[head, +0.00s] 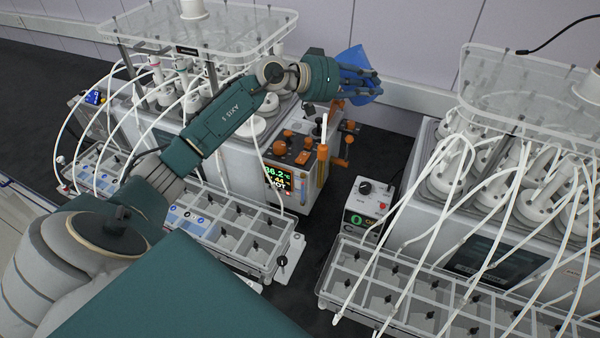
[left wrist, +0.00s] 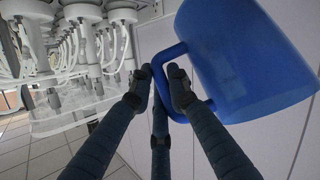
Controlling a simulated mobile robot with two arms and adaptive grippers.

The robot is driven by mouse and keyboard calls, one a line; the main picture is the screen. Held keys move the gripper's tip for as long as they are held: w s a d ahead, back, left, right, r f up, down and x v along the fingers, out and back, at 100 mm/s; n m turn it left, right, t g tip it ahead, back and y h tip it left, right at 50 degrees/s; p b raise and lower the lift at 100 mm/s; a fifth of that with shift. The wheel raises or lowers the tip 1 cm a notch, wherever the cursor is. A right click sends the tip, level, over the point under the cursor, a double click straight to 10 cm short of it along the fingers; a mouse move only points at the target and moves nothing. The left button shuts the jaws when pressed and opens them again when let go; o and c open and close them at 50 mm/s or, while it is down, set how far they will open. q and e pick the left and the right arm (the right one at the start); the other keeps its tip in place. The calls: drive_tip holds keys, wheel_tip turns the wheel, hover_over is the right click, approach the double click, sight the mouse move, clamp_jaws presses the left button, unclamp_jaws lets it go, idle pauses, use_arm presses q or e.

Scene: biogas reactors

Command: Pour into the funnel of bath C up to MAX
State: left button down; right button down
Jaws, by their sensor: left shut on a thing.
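My left gripper (head: 366,84) is shut on the handle of a blue jug (head: 353,60), above the right end of a bath with a lit display (head: 278,180). In the left wrist view the jug (left wrist: 245,60) appears tilted, with fingers (left wrist: 160,85) around its handle. Its contents are hidden. Below the jug, the bath's end carries orange and black fittings (head: 304,157) and an upright orange-topped tube (head: 322,165). I cannot make out a funnel or a MAX mark. A small control box (head: 369,205) stands right of this bath, with a letter that looks like C near it. My right gripper is out of view.
Another bath (head: 480,255) with white tubes and a clear top plate (head: 525,85) stands at right. Divided trays (head: 235,235) lie before both baths. A narrow dark bench strip (head: 345,160) lies between them. A wall is behind the jug.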

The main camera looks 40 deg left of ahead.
sight(362, 97)
use_arm(q)
drive_tip(key=shift+w+d+r, duration=0.1)
drive_tip(key=shift+d, duration=0.05)
drive_tip(key=shift+a+f+g+y, duration=0.3)
drive_tip(key=shift+a+f+y, duration=0.2)
drive_tip(key=shift+a+f, duration=0.05)
drive_tip(key=f+g+y, duration=0.1)
drive_tip(key=f+m+g+y, duration=0.1)
drive_tip(key=a+f+m+g+y, duration=0.1)
drive_tip(key=y, duration=0.1)
drive_tip(key=shift+s+f, duration=0.15)
drive_tip(key=shift+s, duration=0.2)
drive_tip(key=w+d+r, duration=0.2)
drive_tip(key=d+r, duration=0.2)
drive_tip(key=r, duration=0.1)
drive_tip(key=shift+d, duration=0.25)
